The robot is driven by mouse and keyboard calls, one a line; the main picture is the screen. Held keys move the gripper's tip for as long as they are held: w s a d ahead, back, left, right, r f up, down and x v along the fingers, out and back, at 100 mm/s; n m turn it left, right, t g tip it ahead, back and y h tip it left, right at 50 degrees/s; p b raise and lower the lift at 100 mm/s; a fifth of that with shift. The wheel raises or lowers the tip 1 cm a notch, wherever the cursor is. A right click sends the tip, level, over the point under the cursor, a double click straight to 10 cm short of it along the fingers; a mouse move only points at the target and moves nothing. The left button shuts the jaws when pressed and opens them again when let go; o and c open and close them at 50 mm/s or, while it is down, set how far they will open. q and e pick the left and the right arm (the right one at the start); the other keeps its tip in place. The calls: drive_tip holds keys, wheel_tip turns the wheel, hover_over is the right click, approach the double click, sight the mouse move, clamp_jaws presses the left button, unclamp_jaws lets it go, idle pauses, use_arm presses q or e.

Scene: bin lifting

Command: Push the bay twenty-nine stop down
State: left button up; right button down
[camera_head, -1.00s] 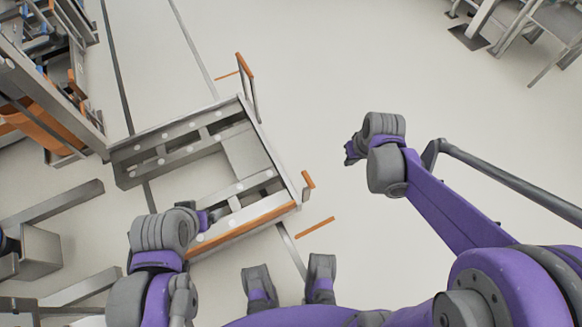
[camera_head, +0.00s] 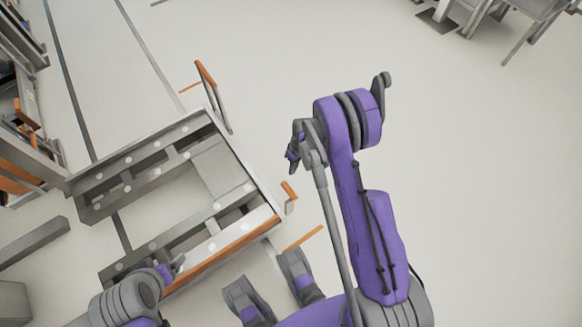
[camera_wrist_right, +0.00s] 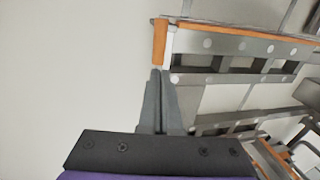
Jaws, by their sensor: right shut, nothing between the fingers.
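A grey metal bay frame with rollers (camera_head: 200,122) stands low on the floor at left centre in the head view. Two orange-topped stops are on its right side: a taller one (camera_head: 206,75) at the far corner and a shorter one (camera_head: 289,190) at the near corner. I cannot read which is bay twenty-nine. My right gripper (camera_head: 291,155) appears just above the shorter stop in the picture. In the right wrist view its shut, empty fingers (camera_wrist_right: 158,72) point at an orange-topped post (camera_wrist_right: 160,42); contact is unclear. My left gripper (camera_head: 172,268) overlaps the frame's near side; its jaws are unclear.
An orange bar (camera_head: 225,253) runs along the frame's near edge. Orange floor marks (camera_head: 303,238) lie beside the frame. Racks with orange parts (camera_head: 20,125) stand at the left, and metal furniture (camera_head: 500,20) at the top right.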

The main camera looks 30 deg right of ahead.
sight(287, 187)
drive_tip(key=f, duration=0.3)
drive_tip(key=a+f+b, duration=0.1)
drive_tip(key=f, duration=0.2)
drive_tip(key=a+f, duration=0.1)
drive_tip(key=f, duration=0.3)
drive_tip(key=shift+f, duration=0.1)
drive_tip(key=shift+b, duration=0.3)
wheel_tip(287, 187, down, 8)
drive_tip(key=b, duration=0.6)
drive_tip(key=shift+s+r, duration=0.1)
drive_tip(key=shift+r, duration=0.1)
drive_tip(key=r, duration=0.1)
drive_tip(key=r+p, duration=0.1)
drive_tip(key=r, duration=0.1)
drive_tip(key=r+p, duration=0.1)
drive_tip(key=r, duration=0.1)
drive_tip(key=shift+d, duration=0.3)
wheel_tip(287, 187, up, 9)
drive_tip(key=d+p, duration=0.2)
drive_tip(key=shift+r, duration=0.1)
